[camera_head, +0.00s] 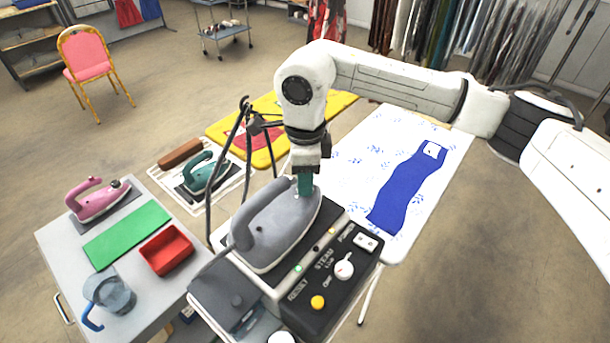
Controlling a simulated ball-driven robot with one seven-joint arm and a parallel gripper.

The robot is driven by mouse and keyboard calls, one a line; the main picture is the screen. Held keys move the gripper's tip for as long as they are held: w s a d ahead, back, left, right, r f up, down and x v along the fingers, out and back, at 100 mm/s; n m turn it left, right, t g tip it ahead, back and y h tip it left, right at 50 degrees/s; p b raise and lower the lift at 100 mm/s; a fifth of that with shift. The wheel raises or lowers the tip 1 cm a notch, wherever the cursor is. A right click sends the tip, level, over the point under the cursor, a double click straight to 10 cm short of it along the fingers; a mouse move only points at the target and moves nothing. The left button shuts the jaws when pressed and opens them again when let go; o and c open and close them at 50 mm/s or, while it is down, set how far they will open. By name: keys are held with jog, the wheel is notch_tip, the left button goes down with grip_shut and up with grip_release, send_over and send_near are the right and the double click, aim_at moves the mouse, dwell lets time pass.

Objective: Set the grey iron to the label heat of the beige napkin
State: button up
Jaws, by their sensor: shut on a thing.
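The grey iron (275,225) rests on the black-topped steam station at the lower middle, its handle toward the left. My gripper (305,190) points down at the iron's upper front, with its teal fingers shut on a small part there, apparently the dial. The fingers hide that part, so its setting cannot be read. No beige napkin can be made out in this view. A blue cloth (402,190) with a white label (432,150) lies on the white patterned ironing board (345,160); the label's marks are too small to read.
The station's panel (325,290) has knobs, a switch and lights. At left, a grey cart (60,240) holds a pink iron (95,200), green mat (128,235), red tray (168,262) and jug (112,292). A green iron (203,175) and yellow board (222,130) stand behind. Dark cables hang beside my gripper.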

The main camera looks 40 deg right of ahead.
jog(key=c, duration=0.3)
jog(key=shift+c, duration=0.2)
jog(key=shift+b, duration=0.3)
jog(key=m+b, duration=0.4)
jog(key=shift+f+m, duration=0.2)
jog(key=shift+m, duration=0.2)
jog(key=m+b, duration=0.5)
jog(key=m, duration=0.2)
jog(key=shift+b, duration=0.3)
jog(key=m+b, duration=0.4)
jog(key=m, duration=0.2)
jog(key=shift+m, duration=0.3)
jog(key=m+b, duration=0.3)
jog(key=m, duration=0.2)
jog(key=shift+r+b, duration=0.2)
jog(key=shift+b, duration=0.15)
jog(key=shift+m, duration=0.3)
